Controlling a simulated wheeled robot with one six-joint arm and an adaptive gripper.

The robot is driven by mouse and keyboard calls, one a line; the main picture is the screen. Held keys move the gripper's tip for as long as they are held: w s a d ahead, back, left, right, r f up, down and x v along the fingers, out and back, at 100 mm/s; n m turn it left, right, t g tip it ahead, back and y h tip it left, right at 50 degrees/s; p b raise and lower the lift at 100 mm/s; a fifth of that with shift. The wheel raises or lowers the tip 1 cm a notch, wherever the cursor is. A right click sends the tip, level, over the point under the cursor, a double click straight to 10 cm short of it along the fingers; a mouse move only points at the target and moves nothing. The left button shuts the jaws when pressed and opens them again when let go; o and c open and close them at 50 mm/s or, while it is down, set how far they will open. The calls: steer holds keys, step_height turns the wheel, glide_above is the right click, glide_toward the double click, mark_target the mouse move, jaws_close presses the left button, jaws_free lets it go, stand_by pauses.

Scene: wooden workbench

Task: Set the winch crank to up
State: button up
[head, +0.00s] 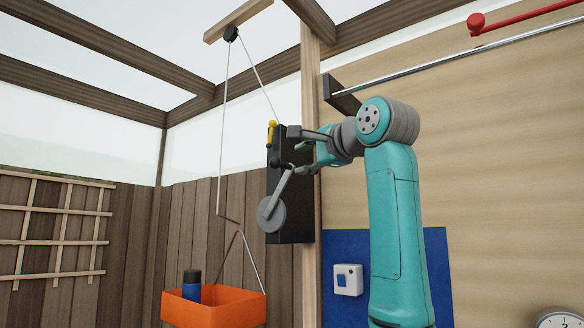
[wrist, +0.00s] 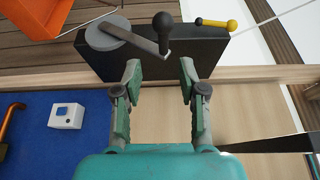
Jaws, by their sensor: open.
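The black winch box (head: 288,218) is fixed to the wooden post. Its crank has a round grey hub (head: 271,214) low on the box and a grey arm (head: 281,191) that slants up and to the right. In the wrist view the crank arm (wrist: 138,42) ends at a black knob handle (wrist: 163,24). My gripper (head: 299,153) is at the box near the crank's handle end. In the wrist view my gripper (wrist: 160,78) has its fingers apart, with the handle just beyond and between the fingertips. Nothing is held; contact cannot be told.
A yellow lever (head: 271,132) sits at the box's top; it also shows in the wrist view (wrist: 215,24). A rope (head: 224,130) runs over a pulley (head: 231,33). An orange bin (head: 213,309) holds a dark bottle (head: 192,292). A white switch (head: 348,280) is on a blue panel (head: 429,262).

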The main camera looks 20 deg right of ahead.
mark_target(284, 165)
steer(key=x, duration=1)
steer(key=shift+w+a+r, duration=0.1)
steer(key=shift+w+r, duration=0.1)
steer(key=shift+r, duration=0.1)
jaws_close()
